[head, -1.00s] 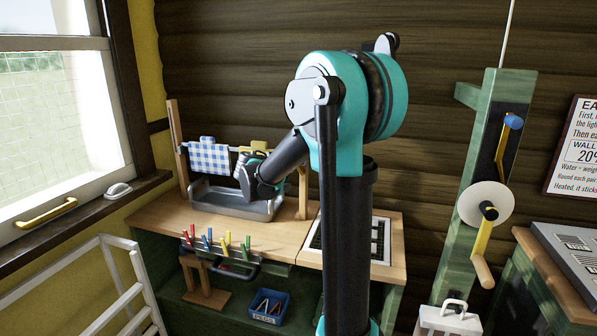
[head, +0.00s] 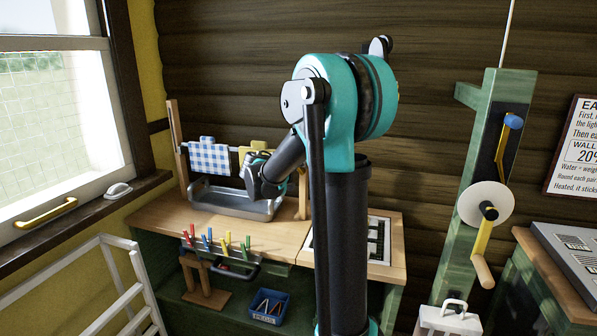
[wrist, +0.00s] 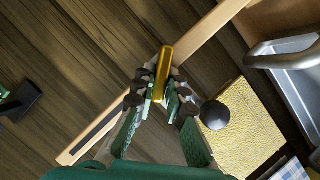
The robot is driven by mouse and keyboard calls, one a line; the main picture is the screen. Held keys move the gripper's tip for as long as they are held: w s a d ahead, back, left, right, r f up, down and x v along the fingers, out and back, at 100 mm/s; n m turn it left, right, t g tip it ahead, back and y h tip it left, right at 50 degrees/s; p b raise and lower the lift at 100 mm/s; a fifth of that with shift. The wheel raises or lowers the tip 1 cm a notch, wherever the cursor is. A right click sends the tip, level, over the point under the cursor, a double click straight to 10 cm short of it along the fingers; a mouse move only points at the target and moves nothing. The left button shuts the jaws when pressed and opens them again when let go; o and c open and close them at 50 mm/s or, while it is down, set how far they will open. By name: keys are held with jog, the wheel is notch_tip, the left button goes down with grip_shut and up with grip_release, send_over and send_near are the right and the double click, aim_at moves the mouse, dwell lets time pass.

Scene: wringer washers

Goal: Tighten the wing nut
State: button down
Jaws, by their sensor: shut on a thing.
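In the wrist view my gripper (wrist: 160,95) is shut on a narrow brass-yellow piece (wrist: 164,65), which looks like a wing of the wing nut. The piece stands out between the fingertips, in front of a long wooden post (wrist: 205,32). The rest of the nut and its thread are hidden by the fingers. In the head view my wrist (head: 262,178) is over the right part of the grey tray, near the right wooden post (head: 303,190). My fingertips and the nut cannot be made out there.
A yellow cloth (wrist: 245,130) and a dark round knob (wrist: 214,115) are close to my fingers. The grey metal tray (head: 215,203) stands on the wooden bench (head: 165,215). A blue checked cloth (head: 208,158) hangs behind it. Several coloured pegs (head: 227,239) line the bench's front.

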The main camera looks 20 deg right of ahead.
jog(key=m+y, duration=0.1)
jog(key=m, duration=0.1)
jog(key=shift+s+d+m+t+y, duration=0.2)
jog(key=shift+d+m+t+y, duration=0.1)
jog(key=shift+y, duration=0.1)
jog(key=m, duration=0.1)
jog(key=m+t+y, duration=0.1)
jog(key=shift+s+d+m+y, duration=0.1)
jog(key=shift+d+m+y, duration=0.05)
jog(key=shift+m+y, duration=0.15)
jog(key=m+t+y, duration=0.1)
jog(key=m, duration=0.1)
jog(key=shift+d+m+y, duration=0.1)
jog(key=shift+m+y, duration=0.2)
jog(key=shift+m, duration=0.1)
jog(key=shift+m+t+y, duration=0.3)
jog(key=shift+m+t, duration=0.3)
jog(key=shift+m, duration=0.2)
jog(key=c, duration=1.5)
grip_release()
jog(key=shift+s, duration=0.1)
jog(key=shift+s+a, duration=0.85)
jog(key=shift+s, duration=0.4)
jog(key=shift+s+a, duration=0.9)
jog(key=shift+s, duration=0.3)
jog(key=shift+s+a, duration=0.85)
jog(key=shift+s, duration=0.4)
